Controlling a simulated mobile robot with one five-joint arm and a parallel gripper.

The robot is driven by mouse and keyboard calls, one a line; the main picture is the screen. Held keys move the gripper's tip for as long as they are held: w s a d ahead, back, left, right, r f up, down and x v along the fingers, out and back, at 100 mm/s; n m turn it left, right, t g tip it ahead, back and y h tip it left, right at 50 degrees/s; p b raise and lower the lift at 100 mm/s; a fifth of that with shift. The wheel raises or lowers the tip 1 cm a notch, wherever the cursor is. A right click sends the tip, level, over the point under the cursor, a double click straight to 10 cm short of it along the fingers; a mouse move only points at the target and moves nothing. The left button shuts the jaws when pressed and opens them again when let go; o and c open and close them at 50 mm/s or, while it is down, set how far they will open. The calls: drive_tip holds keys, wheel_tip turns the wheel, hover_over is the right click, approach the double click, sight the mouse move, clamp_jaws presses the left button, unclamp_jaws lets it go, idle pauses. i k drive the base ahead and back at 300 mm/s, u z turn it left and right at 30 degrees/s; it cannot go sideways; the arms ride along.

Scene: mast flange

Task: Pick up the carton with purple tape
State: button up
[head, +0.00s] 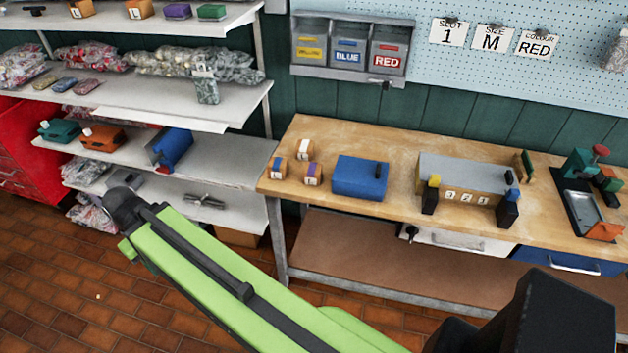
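The carton with purple tape (312,175) is a small brown box with a pale label. It stands near the left end of the wooden workbench (400,145). A similar carton with blue tape (277,169) stands just left of it, and a carton with a pale top (304,150) stands behind. My green arm reaches across the lower middle of the head view to a dark joint at the left, in front of the shelves. My gripper does not show, so its state and hold cannot be seen.
A blue box (360,178) stands right of the cartons. Further right are a grey device with number tiles (465,185) and a green tool with a tray (590,190). A loaded shelf unit (235,160) stands left of the bench.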

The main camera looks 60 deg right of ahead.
sight(312, 173)
drive_tip(key=z, duration=0.15)
drive_tip(key=i, duration=0.95)
drive_tip(key=u, duration=0.1)
